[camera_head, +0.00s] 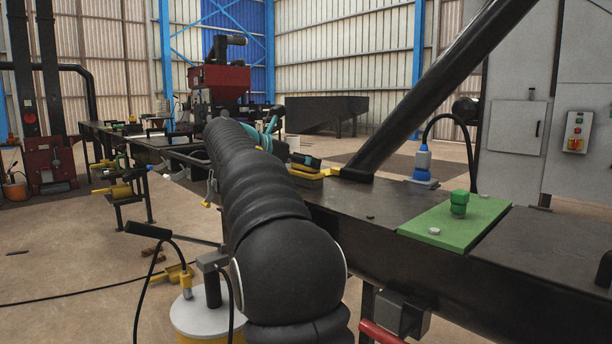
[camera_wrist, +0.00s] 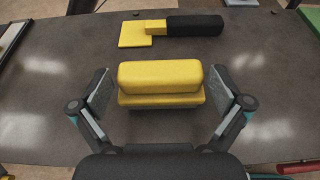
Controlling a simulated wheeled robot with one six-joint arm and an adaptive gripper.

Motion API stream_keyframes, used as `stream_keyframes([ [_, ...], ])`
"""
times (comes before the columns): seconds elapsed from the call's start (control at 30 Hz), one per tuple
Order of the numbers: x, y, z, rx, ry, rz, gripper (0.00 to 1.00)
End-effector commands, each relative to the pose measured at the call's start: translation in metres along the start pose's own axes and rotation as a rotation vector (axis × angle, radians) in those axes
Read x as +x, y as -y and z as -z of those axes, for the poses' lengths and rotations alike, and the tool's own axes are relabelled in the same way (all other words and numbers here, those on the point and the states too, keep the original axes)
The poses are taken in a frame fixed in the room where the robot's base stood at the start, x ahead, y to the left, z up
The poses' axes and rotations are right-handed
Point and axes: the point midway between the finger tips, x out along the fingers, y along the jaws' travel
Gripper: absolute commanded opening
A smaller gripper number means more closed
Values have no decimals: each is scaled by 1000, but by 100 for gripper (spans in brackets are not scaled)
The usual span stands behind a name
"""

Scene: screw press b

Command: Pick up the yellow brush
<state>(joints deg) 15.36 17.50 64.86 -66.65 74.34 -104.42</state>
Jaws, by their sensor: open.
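The yellow brush (camera_wrist: 160,76) lies on the dark metal table (camera_wrist: 60,130) in the middle of the wrist view. It is a yellow block with a stepped lower edge and a thin grey layer under it. My gripper (camera_wrist: 158,84) is open, with one finger to the left and one to the right of the brush. Gaps show between the fingers and the brush.
A yellow scraper with a black handle (camera_wrist: 192,25) lies just beyond the brush. Farther right on the table are a green plate (camera_head: 455,222) with a green knob and a blue plug (camera_head: 423,162) with a black cable.

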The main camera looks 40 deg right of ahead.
Motion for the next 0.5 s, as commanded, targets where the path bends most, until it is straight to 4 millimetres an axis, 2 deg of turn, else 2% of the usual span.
stream_keyframes([
  [0.1, 14, 0, 1, -1, -1, 1, 100],
  [0.33, 16, 0, 0, -1, -1, -1, 100],
  [0.37, 16, 0, 0, -1, -1, -1, 95],
  [0.5, 15, 0, 0, 0, -1, -1, 60],
])
